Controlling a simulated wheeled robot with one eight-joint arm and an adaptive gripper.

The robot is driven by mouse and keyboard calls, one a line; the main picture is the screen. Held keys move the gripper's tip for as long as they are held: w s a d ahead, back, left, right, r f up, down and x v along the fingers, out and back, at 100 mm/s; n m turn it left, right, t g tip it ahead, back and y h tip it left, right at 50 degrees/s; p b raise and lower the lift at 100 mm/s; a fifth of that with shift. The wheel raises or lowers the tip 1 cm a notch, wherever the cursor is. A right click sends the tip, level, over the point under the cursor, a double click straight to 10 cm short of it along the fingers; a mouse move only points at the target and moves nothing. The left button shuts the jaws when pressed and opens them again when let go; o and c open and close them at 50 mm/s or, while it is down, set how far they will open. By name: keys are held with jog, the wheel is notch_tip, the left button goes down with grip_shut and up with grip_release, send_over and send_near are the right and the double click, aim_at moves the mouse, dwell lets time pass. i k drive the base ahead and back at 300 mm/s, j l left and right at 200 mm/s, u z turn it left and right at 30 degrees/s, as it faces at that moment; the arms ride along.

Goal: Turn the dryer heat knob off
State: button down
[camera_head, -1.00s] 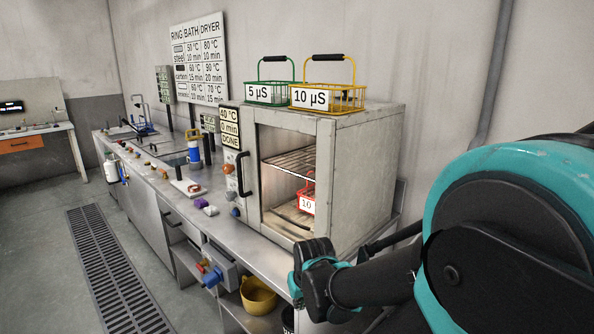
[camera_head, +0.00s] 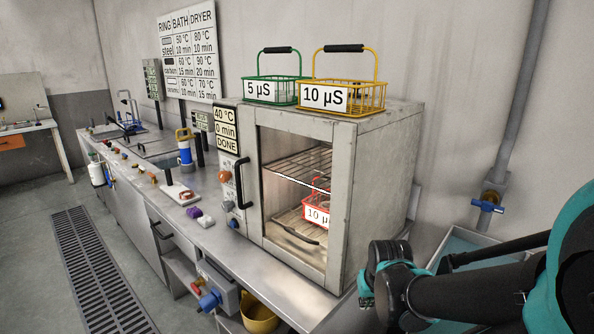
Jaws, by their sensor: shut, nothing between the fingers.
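The dryer (camera_head: 382,185) is a grey metal cabinet on the bench. Its display (camera_head: 227,130) reads 40 °C, 0 min, DONE. On its narrow left control strip are an orange-red knob (camera_head: 225,176) and a blue knob (camera_head: 233,223). I cannot read their markings, so I cannot tell which sets the heat. A black handle (camera_head: 242,184) is right of them. A red basket (camera_head: 318,207) marked 10 stands inside, below a wire shelf. My arm shows at the lower right, in front of the dryer's right side, well away from the knobs. My gripper's fingers are not visible.
Green (camera_head: 272,88) and yellow (camera_head: 345,97) baskets stand on the dryer. Small coloured items and a blue-and-yellow bottle (camera_head: 185,150) are on the bench (camera_head: 215,240). A blue valve (camera_head: 487,205) is on the right wall. The floor by the drain grate (camera_head: 95,270) is clear.

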aim_at(224, 176)
jog(key=k+l+u, duration=0.25)
jog(key=u, duration=0.25)
jog(key=j+u, duration=0.4)
jog(key=i+j+u, duration=0.5)
jog(key=j, duration=0.2)
